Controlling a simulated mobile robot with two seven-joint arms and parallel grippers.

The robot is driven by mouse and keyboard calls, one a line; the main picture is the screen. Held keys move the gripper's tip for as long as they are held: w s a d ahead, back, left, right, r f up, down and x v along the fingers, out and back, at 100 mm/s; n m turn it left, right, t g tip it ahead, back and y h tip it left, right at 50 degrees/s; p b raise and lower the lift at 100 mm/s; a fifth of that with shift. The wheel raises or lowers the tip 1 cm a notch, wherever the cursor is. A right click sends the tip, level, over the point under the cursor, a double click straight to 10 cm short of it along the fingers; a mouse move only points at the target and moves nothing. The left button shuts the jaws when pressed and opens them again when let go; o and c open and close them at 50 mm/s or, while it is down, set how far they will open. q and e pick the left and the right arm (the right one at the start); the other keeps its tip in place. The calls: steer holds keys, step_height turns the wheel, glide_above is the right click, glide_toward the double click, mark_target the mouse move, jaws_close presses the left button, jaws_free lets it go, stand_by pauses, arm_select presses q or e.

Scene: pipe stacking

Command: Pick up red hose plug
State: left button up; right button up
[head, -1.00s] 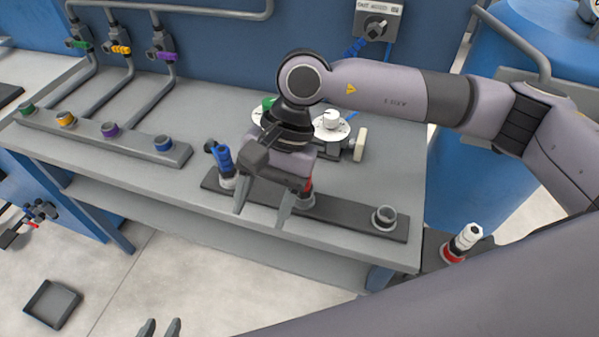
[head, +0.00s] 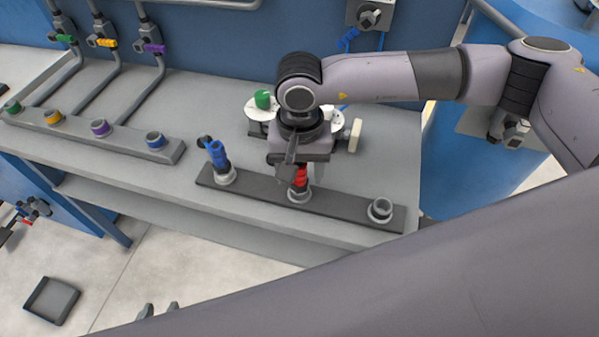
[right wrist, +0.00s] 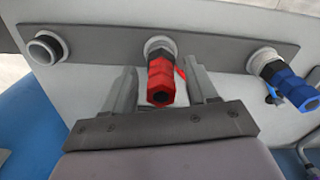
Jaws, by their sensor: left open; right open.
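The red hose plug (head: 300,178) stands in the middle socket of a dark rail on the bench. It shows large in the right wrist view (right wrist: 161,84). My right gripper (head: 301,174) is open, with one finger on each side of the plug. In the right wrist view (right wrist: 162,88) gaps show between the fingers and the red body, so it is not gripped. Only the fingertips of my left gripper (head: 159,310) show at the bottom edge, open and empty, well below the bench.
A blue plug (head: 218,154) stands in the rail's left socket. The right socket (head: 380,209) is empty. White dials and a green knob (head: 263,99) sit behind my right gripper. A second rail with coloured sockets (head: 100,127) lies left. A tray (head: 51,300) is on the floor.

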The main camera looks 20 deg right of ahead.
steer(key=shift+f, duration=0.1)
jaws_close()
step_height(320, 180, up, 20)
steer(key=b, duration=0.1)
steer(key=shift+b, duration=0.4)
stand_by(0.4)
step_height(320, 180, up, 8)
steer(key=p, duration=0.5)
steer(key=shift+p, duration=0.3)
